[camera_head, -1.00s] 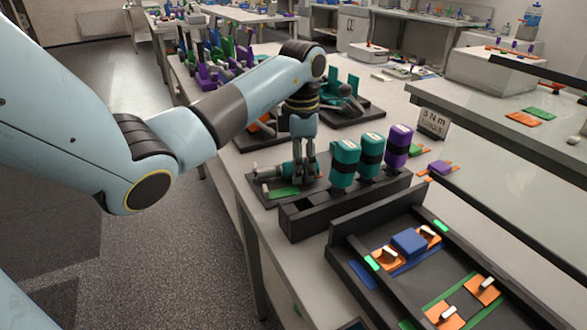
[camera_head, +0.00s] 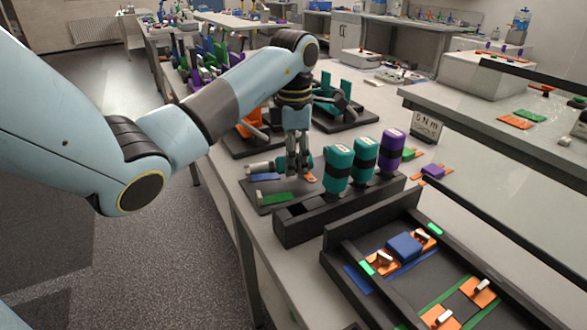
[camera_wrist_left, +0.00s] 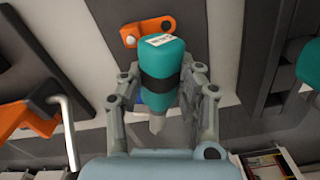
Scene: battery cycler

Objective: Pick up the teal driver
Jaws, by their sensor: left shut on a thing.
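A teal driver with a dark band and a white label (camera_wrist_left: 161,70) is between the fingers of my left gripper (camera_wrist_left: 162,95) in the left wrist view. My left gripper (camera_head: 298,172) is shut on this driver in the head view. The driver (camera_head: 264,166) lies sideways there, a little above a dark mat (camera_head: 259,207); my fingers hide part of it. Two other teal drivers, one (camera_head: 338,165) and another (camera_head: 364,155), stand upright in a black rack (camera_head: 300,229) to the right of the gripper. My right gripper is not in view.
A purple driver (camera_head: 391,149) stands at the rack's far end. A black tray (camera_head: 345,285) with orange and blue parts is in front. A sign (camera_head: 425,127) stands behind the rack. Black fixtures (camera_head: 342,118) stand behind the gripper.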

